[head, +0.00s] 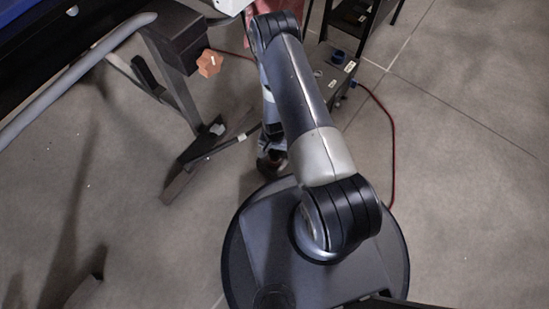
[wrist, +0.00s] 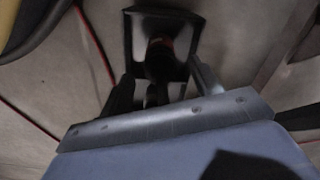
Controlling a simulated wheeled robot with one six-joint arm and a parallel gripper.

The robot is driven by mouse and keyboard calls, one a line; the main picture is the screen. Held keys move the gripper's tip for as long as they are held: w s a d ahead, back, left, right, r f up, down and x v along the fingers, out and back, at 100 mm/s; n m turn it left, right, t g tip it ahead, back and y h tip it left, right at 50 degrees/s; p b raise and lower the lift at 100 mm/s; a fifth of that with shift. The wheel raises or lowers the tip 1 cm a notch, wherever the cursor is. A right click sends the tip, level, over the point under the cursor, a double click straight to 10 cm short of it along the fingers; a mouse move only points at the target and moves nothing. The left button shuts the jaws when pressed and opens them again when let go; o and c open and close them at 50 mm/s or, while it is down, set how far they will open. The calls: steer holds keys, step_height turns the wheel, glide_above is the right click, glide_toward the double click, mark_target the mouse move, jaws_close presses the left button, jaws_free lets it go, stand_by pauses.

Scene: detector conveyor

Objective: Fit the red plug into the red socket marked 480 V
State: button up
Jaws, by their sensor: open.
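An orange-red piece (head: 209,63) with a small white mark sits at the lower end of a black box in the head view. A red cable (head: 232,54) runs right from near it. I cannot tell whether this piece is the plug or the socket, and no 480 V marking is readable. In the wrist view my open gripper (wrist: 160,90) shows dimly. A dark round part with a red band (wrist: 160,46) lies beyond it against a black plate; I cannot tell what it is. In the head view my gripper is mostly hidden by my arm.
The black box (head: 180,42) hangs beside a conveyor frame with a grey rail (head: 75,75) at the left. A dark unit with blue parts and small labels (head: 330,80) stands behind my arm. A red cable (head: 392,140) lies right of it. The right floor is mostly clear.

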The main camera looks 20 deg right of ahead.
step_height(320, 180, down, 3)
steer(key=shift+f+b, duration=0.15)
steer(key=shift+b, duration=0.3)
steer(key=c, duration=1.1)
steer(key=shift+c, duration=0.2)
